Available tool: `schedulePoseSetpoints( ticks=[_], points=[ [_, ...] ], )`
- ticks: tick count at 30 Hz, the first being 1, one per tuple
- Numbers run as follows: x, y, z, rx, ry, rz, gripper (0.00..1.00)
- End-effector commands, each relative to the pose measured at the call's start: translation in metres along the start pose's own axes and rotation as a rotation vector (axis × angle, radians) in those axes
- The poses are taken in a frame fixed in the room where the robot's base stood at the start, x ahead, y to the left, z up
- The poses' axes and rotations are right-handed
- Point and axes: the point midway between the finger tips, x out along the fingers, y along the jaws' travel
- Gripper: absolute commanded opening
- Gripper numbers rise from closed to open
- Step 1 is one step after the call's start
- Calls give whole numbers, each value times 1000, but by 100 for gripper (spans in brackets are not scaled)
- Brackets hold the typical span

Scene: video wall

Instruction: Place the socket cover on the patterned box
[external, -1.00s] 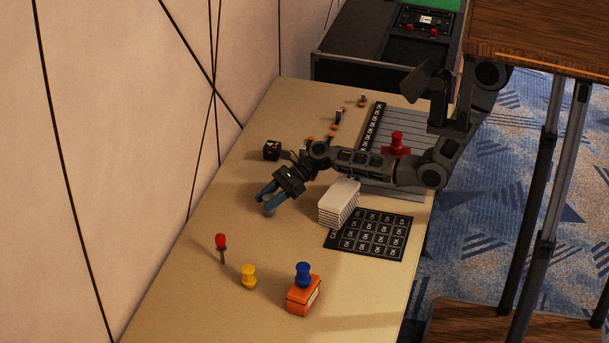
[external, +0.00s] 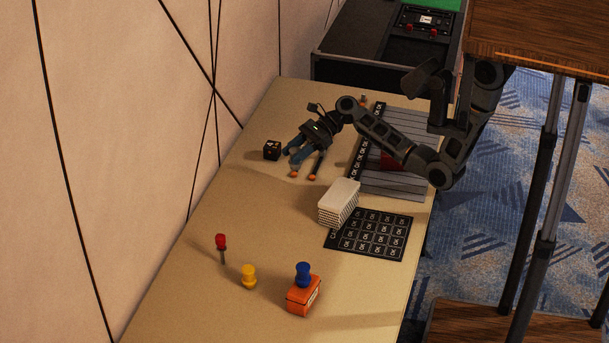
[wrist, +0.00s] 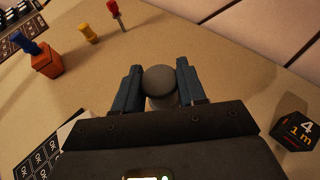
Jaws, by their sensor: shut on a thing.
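My gripper (external: 291,152) is shut on a grey, round-topped piece (wrist: 160,78), taken to be the socket cover, which shows between the blue fingers in the wrist view. In the external view the fingers and arm hide this piece. The patterned box looks to be the small black cube (external: 271,150) with light and orange marks. It stands on the table just left of my gripper, and at the lower right of the wrist view (wrist: 297,131). The cube's top is bare. I cannot tell the exact height of the held piece.
A white stack (external: 339,203), a black "OK" mat (external: 370,235), an orange box (external: 303,297) with a blue knob, a yellow knob (external: 249,277) and a red-topped tool (external: 221,246) are nearer. The wall borders the left side.

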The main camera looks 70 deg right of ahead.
Motion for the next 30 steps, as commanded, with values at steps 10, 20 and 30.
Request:
schedulePoseSetpoints(
  ticks=[10,20,30],
  points=[
    [-104,44,4,20,3,-54,12],
    [-185,111,13,35,2,-86,12],
    [-150,130,7,38,1,-81,12]
  ],
)
